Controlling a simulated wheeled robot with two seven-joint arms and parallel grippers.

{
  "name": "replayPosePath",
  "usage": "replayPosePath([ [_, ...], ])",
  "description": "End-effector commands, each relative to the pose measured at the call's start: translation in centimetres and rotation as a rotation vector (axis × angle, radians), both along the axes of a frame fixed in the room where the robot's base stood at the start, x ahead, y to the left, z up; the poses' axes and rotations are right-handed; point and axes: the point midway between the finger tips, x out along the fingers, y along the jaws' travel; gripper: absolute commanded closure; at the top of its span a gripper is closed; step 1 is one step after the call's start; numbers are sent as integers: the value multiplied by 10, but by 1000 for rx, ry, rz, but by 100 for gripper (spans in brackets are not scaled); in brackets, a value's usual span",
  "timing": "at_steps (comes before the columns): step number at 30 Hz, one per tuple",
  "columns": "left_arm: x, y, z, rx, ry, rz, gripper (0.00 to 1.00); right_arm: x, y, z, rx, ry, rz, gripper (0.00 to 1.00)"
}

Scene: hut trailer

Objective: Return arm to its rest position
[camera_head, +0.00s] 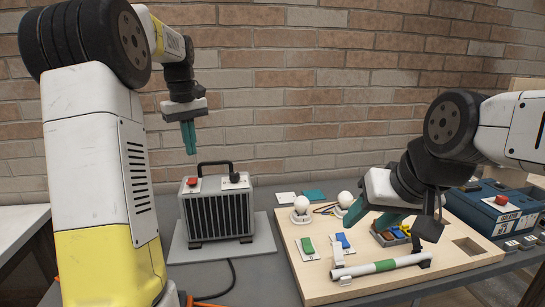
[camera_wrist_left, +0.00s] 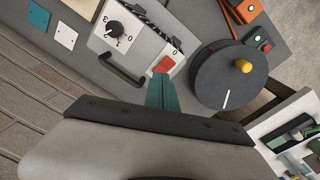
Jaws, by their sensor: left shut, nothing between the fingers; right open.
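My left gripper (camera_head: 190,150) hangs at the end of the raised left arm, in front of the brick wall, above the grey finned box. Its teal fingers are shut together and empty, as the left wrist view (camera_wrist_left: 161,92) also shows. My right gripper (camera_head: 373,217) comes in from the right, above the wooden board. Its teal fingers are apart, with nothing visible between them. The exact height of its fingertips over the board is hard to tell.
The finned box (camera_head: 215,213) has a handle, dial and red button. The wooden board (camera_head: 320,290) bears white bulbs, switches, a white tube (camera_head: 385,265) and a small tray. A blue box (camera_head: 485,205) stands right. The left wrist view shows a dark disc with yellow knob (camera_wrist_left: 243,66).

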Motion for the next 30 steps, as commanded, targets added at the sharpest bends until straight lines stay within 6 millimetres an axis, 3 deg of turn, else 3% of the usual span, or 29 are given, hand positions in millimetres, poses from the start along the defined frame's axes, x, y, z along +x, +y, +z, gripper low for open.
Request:
replayPosePath([
  [3,-37,-22,16,-14,-81,-107,100,0,0,0,0,0,0,50],
  [8,-90,-55,24,-23,-200,-271,100,0,0,0,0,0,0,50],
  [13,-150,-87,15,-14,-324,-439,100,0,0,0,0,0,0,50],
  [18,-206,-113,-8,12,-440,-587,100,0,0,0,0,0,0,50],
  [24,-245,-130,-35,42,-524,-696,100,0,0,0,0,0,0,50],
  [30,-254,-134,-43,52,-547,-726,100,0,0,0,0,0,0,50],
])
